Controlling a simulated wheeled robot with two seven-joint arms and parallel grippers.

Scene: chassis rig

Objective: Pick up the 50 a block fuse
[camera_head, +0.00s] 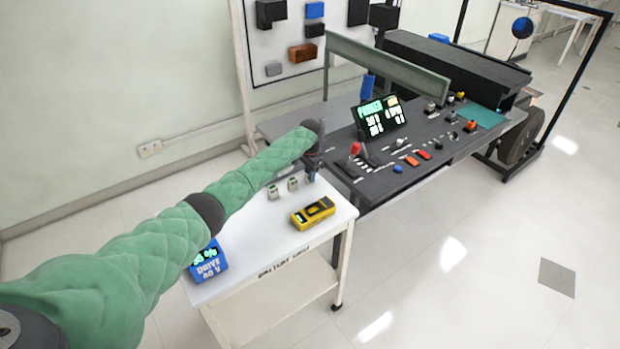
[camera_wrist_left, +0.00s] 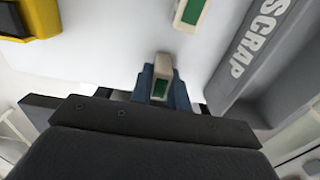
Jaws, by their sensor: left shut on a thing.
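My left gripper (camera_head: 312,172) reaches down over the far end of the white cart. In the left wrist view my left gripper (camera_wrist_left: 160,92) is shut on a small pale block fuse (camera_wrist_left: 161,88) with a green face. Its rating cannot be read, and the head view mostly hides it behind the gripper. Two similar block fuses stand on the cart, a left one (camera_head: 272,191) and a right one (camera_head: 293,184). One green-faced block (camera_wrist_left: 190,12) also shows beyond the gripper in the left wrist view. My right gripper is not in view.
A yellow meter (camera_head: 313,212) lies on the white cart (camera_head: 250,240), and a blue drive battery (camera_head: 208,262) stands at its near left corner. A grey bin marked SCRAP (camera_wrist_left: 254,50) is beside the gripper. The dark bench (camera_head: 430,150) with controls adjoins the cart.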

